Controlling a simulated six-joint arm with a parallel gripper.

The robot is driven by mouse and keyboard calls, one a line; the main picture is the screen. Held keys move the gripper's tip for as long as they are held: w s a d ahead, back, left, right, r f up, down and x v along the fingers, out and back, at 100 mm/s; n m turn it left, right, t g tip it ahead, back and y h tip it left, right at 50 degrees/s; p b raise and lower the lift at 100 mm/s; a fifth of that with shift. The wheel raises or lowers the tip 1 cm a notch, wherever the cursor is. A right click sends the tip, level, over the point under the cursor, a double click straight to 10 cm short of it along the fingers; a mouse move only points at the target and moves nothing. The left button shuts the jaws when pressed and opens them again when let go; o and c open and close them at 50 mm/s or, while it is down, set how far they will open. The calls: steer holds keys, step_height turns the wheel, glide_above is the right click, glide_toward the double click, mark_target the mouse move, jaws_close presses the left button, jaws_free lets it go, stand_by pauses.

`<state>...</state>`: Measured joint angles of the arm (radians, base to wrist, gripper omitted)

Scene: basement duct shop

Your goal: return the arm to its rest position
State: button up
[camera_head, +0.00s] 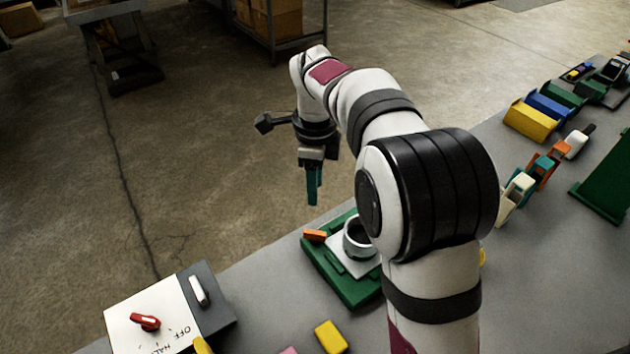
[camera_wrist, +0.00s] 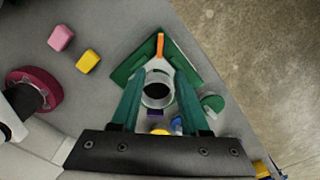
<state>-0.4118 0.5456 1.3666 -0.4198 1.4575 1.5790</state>
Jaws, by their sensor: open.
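My gripper (camera_head: 313,185) hangs fingers-down over the far edge of the grey workbench, with its teal fingers above the level of the bench top. In the wrist view my gripper (camera_wrist: 160,112) has its two fingers apart with nothing held between them. Below it a green base (camera_head: 348,290) carries a white plate with a grey ring-shaped cup (camera_head: 358,240) and an orange block (camera_head: 315,236). In the wrist view the cup (camera_wrist: 157,90) shows between the fingers, lower down and apart from them. My arm hides part of the bench in the head view.
A white switch box (camera_head: 150,315) with a red knob stands at the near left. A yellow block (camera_head: 330,337) and a pink block (camera_wrist: 61,38) lie on the bench (camera_head: 265,285). Coloured bins (camera_head: 530,120) and a green panel (camera_head: 608,180) are at the right. Open floor lies beyond the bench.

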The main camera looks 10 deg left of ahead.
steer(key=shift+r, duration=0.25)
steer(key=s+d+r+n+y, duration=0.1)
steer(key=s+d+r+n, duration=0.15)
steer(key=s+d, duration=0.35)
steer(key=s+d+r+n, duration=0.2)
steer(key=s+d+n, duration=0.25)
steer(key=s, duration=0.25)
steer(key=s+d+f+n, duration=0.2)
steer(key=s, duration=0.6)
steer(key=s+d+f+n, duration=0.2)
steer(key=s+n, duration=0.1)
steer(key=s, duration=0.5)
steer(key=shift+d+n+y, duration=0.15)
steer(key=shift+n+y, duration=0.15)
steer(key=shift+y, duration=0.1)
steer(key=shift+w, duration=0.1)
